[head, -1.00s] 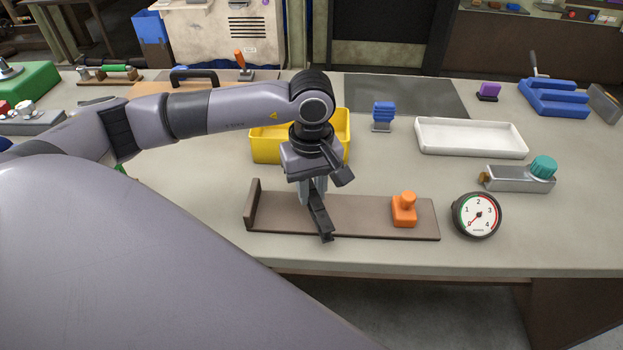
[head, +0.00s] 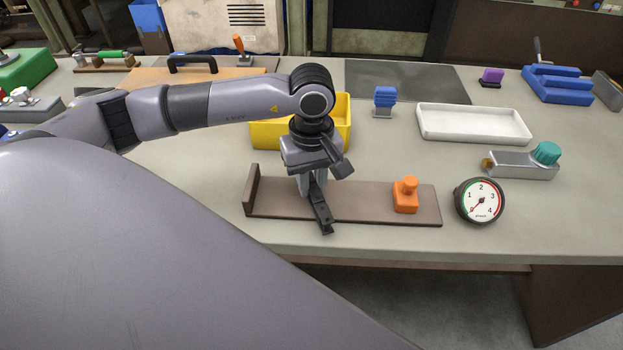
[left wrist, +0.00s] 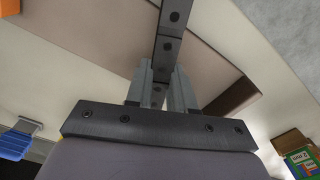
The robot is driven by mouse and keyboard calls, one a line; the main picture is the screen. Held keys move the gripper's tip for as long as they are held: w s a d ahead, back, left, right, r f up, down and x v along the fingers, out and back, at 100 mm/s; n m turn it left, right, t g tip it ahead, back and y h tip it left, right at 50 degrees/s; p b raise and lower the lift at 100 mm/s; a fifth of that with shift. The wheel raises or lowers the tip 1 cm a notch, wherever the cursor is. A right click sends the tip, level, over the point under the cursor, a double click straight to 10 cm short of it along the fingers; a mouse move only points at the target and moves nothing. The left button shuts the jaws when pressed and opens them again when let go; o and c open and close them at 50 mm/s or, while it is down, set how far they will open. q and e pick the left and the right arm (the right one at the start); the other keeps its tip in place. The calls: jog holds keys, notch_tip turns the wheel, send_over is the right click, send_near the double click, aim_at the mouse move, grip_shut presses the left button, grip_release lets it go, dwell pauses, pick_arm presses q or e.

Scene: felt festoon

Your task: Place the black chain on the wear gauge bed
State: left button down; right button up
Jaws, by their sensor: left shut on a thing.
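The wear gauge bed (head: 365,207) is a long brown board on the bench, with an upright stop at its left end and an orange slider (head: 405,196) near its right end. My left gripper (head: 312,187) is over the left half of the bed, shut on the black chain (head: 322,216). The chain is a short, dark linked strip. It points across the bed, its near end reaching past the front edge. In the left wrist view the chain (left wrist: 169,32) runs out from between the fingers. I cannot tell whether it touches the bed. My right gripper is out of view.
A round dial gauge (head: 480,200) stands right of the bed. A yellow bin (head: 270,136) is behind my gripper. A white tray (head: 473,138), a metal block with a teal knob (head: 546,153) and a blue item (head: 384,98) stand farther back. The bench front edge is close to the bed.

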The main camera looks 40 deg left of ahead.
aim_at(311, 184)
pick_arm(q)
jog(key=shift+f+b, duration=0.35)
jog(key=shift+f, duration=0.05)
jog(key=c, duration=0.9)
grip_release()
jog(key=shift+r+b, duration=0.35)
jog(key=shift+r, duration=3.3)
